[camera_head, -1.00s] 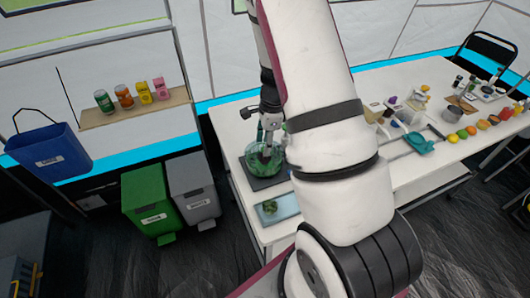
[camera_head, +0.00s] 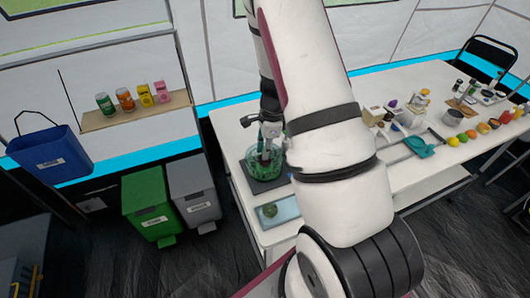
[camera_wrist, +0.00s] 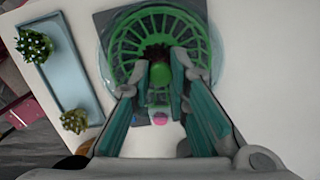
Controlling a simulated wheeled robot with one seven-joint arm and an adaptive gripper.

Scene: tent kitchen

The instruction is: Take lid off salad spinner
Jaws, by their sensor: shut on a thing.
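The salad spinner (camera_head: 264,168) stands on a dark square mat near the left end of the white table. In the wrist view, its green ribbed basket (camera_wrist: 122,45) shows inside a clear round rim. A green knob (camera_wrist: 161,76) at its centre is the lid's handle. My gripper (camera_wrist: 160,80) points down at the spinner with one finger on each side of the knob, shut on it. In the head view my gripper (camera_head: 268,146) is over the spinner, partly hidden by my arm. I cannot tell whether the lid is raised off the bowl.
A light blue tray (camera_head: 284,212) with green plants lies in front of the spinner; it also shows in the wrist view (camera_wrist: 72,70). Fruit and a teal item (camera_head: 419,147) lie farther right on the table. Green (camera_head: 148,203) and grey (camera_head: 193,190) bins stand left of the table.

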